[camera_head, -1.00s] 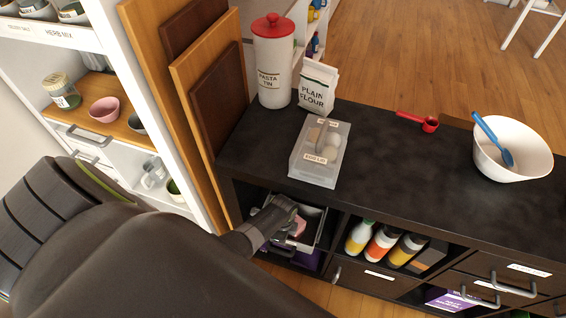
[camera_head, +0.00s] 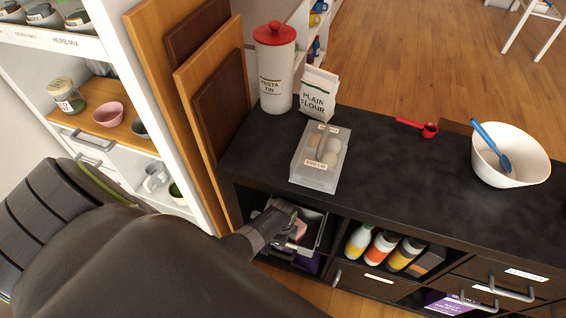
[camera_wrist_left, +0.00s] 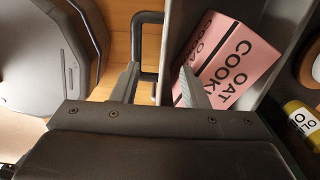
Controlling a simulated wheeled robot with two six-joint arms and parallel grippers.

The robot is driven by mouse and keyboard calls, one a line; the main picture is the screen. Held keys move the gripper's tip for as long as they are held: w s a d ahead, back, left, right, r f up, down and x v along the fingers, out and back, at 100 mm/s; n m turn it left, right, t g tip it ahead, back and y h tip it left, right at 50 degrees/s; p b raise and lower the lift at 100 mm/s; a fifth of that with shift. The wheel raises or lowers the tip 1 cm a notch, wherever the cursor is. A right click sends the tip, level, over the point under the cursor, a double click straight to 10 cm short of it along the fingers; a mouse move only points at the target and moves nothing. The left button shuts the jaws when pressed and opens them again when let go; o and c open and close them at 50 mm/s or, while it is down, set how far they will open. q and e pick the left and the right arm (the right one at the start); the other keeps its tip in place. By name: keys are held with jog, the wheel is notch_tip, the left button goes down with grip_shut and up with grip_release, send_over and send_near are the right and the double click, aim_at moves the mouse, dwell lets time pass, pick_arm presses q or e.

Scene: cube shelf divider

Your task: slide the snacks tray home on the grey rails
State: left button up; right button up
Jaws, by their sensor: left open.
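The grey snacks tray (camera_head: 322,231) sits in the upper left cubby of the dark shelf, partly hidden behind my left arm. A pink oat cookies box (camera_wrist_left: 232,58) lies inside it. My left gripper (camera_head: 292,230) is at the front of the tray. The fingers do not look closed on the handle. The grey rails cannot be made out. My right gripper is not in view.
Bottles (camera_head: 381,246) fill the neighbouring cubby. Wooden boards (camera_head: 222,110) lean at the left end.

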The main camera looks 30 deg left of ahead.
pick_arm(q)
jog(key=s+d+p, duration=0.2)
jog(key=s+p, duration=0.2)
jog(key=s, duration=0.3)
jog(key=shift+s, duration=0.2)
jog(key=shift+r, duration=0.1)
dwell(0.6)
